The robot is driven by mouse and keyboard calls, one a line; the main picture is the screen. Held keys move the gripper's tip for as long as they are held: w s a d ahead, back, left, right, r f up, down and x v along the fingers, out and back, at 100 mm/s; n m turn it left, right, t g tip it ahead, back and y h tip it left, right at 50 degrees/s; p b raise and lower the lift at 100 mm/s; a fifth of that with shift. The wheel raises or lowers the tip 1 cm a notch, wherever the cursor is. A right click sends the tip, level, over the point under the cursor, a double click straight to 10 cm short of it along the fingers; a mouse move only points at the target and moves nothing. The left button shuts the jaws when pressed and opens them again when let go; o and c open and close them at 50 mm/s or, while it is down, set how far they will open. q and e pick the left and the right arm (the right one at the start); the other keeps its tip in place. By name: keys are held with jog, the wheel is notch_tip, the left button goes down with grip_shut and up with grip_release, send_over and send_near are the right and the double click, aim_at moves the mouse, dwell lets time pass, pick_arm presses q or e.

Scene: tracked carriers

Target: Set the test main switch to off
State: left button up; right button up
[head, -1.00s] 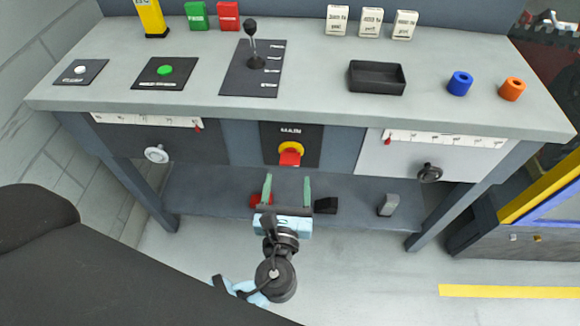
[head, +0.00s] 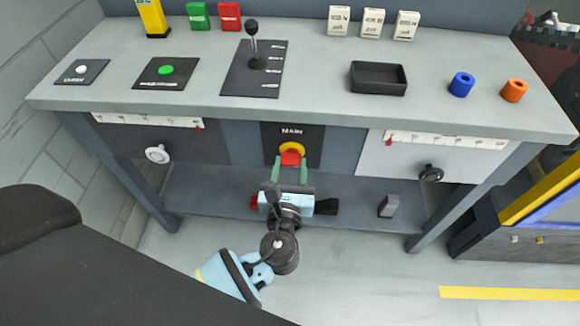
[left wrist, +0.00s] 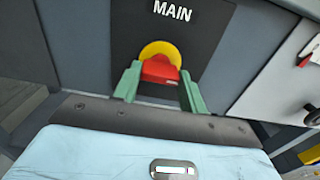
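The main switch (head: 291,156) is a red handle on a yellow round base, set in a black plate marked MAIN on the front of the bench. In the left wrist view the red handle (left wrist: 160,70) sits between the green fingertips, with the yellow disc behind it. My left gripper (head: 290,166) is open, one finger on each side of the handle. A gap seems to show beside the handle; I cannot tell whether either finger touches it. My right gripper is not in view.
The bench top (head: 310,90) overhangs the switch. A white crank knob (head: 157,154) is left of it and a black one (head: 430,174) right. A black wedge (head: 325,206) and a grey block (head: 389,206) lie on the lower shelf.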

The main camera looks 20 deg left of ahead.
pick_arm(q)
jog(key=shift+c, duration=0.9)
jog(key=shift+n, duration=0.3)
jog(key=shift+n+b, duration=3.7)
jog(key=shift+n, duration=4.1)
